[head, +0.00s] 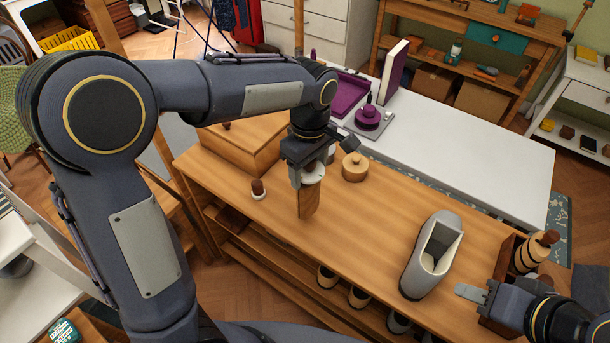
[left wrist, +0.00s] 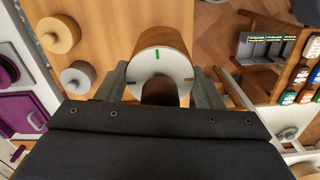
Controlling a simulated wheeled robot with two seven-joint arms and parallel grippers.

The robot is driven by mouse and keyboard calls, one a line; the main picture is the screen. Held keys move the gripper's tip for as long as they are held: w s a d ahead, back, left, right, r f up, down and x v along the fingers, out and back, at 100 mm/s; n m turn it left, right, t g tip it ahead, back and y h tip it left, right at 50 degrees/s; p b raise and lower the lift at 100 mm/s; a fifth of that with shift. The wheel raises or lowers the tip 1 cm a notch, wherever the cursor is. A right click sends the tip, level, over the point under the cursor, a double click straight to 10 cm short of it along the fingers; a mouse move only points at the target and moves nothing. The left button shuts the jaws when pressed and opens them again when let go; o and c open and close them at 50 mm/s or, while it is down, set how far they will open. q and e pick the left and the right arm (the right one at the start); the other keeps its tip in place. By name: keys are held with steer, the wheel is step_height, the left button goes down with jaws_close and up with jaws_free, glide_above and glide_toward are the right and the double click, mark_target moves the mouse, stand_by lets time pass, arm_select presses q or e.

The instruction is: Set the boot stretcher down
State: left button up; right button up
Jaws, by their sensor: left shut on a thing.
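The thing in my left gripper, which I take to be the boot stretcher (head: 308,199), is a brown wooden piece with a pale end. My left gripper (head: 309,174) is shut on it near that end, and the wood hangs down over the wooden bench. I cannot tell whether its lower end touches the bench top. In the left wrist view the boot stretcher (left wrist: 160,40) shows its pale round face with a green mark between the fingers. My right gripper (head: 472,292) is low at the right, beside a grey hollow holder; its jaw opening is unclear.
The wooden bench (head: 385,205) has free room between the boot stretcher and the grey holder (head: 432,255). A wooden box with a stacked roll (head: 533,252) is at the right end. A white table (head: 460,155) stands behind.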

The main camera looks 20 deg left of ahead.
arm_select(q)
steer(key=shift+w+a+f, duration=0.35)
steer(key=shift+f, duration=0.2)
steer(key=shift+w+a+f, duration=0.3)
steer(key=shift+f, duration=0.25)
steer(key=shift+w+a+f, duration=0.1)
steer(key=shift+f, duration=0.85)
steer(key=shift+w+a+f, duration=0.1)
steer(key=shift+f, duration=0.8)
steer(key=shift+f, duration=0.15)
steer(key=o, duration=1.2)
